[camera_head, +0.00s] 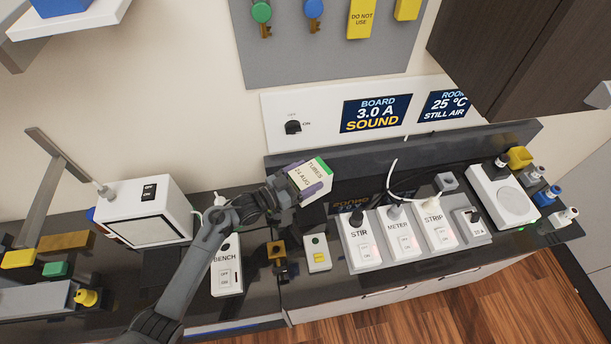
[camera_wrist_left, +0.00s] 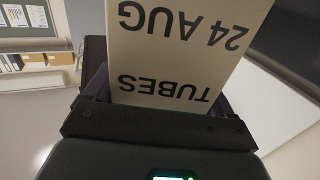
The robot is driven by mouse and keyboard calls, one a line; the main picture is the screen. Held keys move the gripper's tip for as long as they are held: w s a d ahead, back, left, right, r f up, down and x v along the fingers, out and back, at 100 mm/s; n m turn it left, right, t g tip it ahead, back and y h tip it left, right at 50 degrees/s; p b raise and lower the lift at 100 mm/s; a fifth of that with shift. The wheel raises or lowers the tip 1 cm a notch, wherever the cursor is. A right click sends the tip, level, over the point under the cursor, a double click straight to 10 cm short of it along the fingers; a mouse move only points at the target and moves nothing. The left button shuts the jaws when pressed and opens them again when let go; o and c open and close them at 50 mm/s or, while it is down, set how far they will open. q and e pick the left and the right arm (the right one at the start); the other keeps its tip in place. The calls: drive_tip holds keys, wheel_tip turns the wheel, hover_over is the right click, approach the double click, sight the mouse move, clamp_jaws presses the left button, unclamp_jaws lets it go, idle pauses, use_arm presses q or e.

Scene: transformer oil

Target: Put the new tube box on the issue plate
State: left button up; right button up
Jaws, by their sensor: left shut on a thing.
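The tube box (camera_head: 312,174) is cream-white with a green edge and reads "TUBES 24 AUG". My left gripper (camera_head: 304,182) is shut on it and holds it tilted, in front of the dark back ledge of the bench. In the left wrist view the box (camera_wrist_left: 178,45) rises between the dark fingers, its print upside down. The fingers hide its lower part. I cannot tell which thing is the issue plate; no plate is labelled so in view. My right gripper is not in view.
A row of switch boxes marked STIR (camera_head: 360,236), METER (camera_head: 399,240) and STRIP (camera_head: 437,231) stands right of my left gripper. A BENCH switch (camera_head: 226,272) and a white instrument (camera_head: 148,210) stand left. Above hangs a grey key board (camera_head: 330,55). A dark cabinet (camera_head: 520,50) overhangs the upper right.

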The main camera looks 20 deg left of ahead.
use_arm(q)
drive_tip(key=shift+f+b, duration=2.5)
drive_tip(key=shift+f, duration=0.95)
drive_tip(key=o, duration=1.1)
drive_tip(key=shift+c, duration=0.2)
drive_tip(key=v, duration=1)
drive_tip(key=shift+s+a, duration=0.25)
drive_tip(key=shift+s, duration=0.05)
